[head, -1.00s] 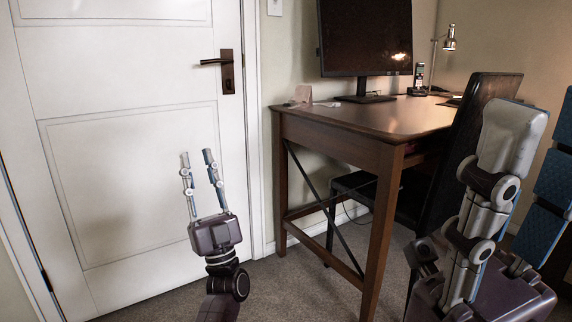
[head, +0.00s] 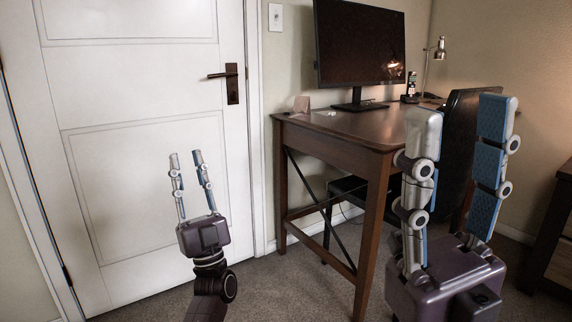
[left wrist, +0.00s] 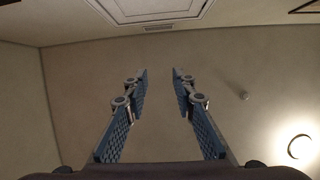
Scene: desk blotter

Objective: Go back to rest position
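My left gripper (head: 184,159) points upward in front of the white door in the head view. Its two fingers are apart with nothing between them. In the left wrist view the same gripper (left wrist: 160,75) is open and empty against the wall and ceiling. My right gripper (head: 465,108) is large and close at the right of the head view, pointing upward in front of the desk and chair. Its fingers are wide apart, and no held object shows between them.
A dark chair (head: 462,120) is partly hidden behind my right gripper. The white door (head: 130,100) is shut. Grey carpet (head: 300,285) is clear between my grippers.

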